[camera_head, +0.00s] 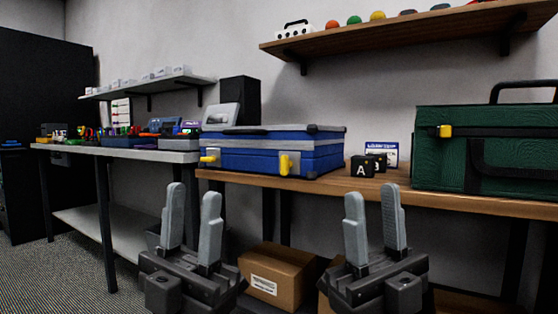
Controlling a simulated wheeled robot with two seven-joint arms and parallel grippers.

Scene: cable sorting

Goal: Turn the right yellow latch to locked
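A blue case (250,160) with grey bands stands shut on the wooden table. Its right yellow latch (285,164) stands upright on the front face. Its left yellow latch (209,159) lies sideways. My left gripper (193,194) is open and empty, in front of and below the table edge, to the left of the right latch in the picture. My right gripper (373,192) is open and empty, to the right of that latch. Neither gripper touches the case.
A green case (450,165) with a yellow latch (444,131) stands at the right of the wooden table (400,192). A black block marked A (361,167) sits between the cases. A cardboard box (275,274) is below. A cluttered grey bench (120,152) is at left.

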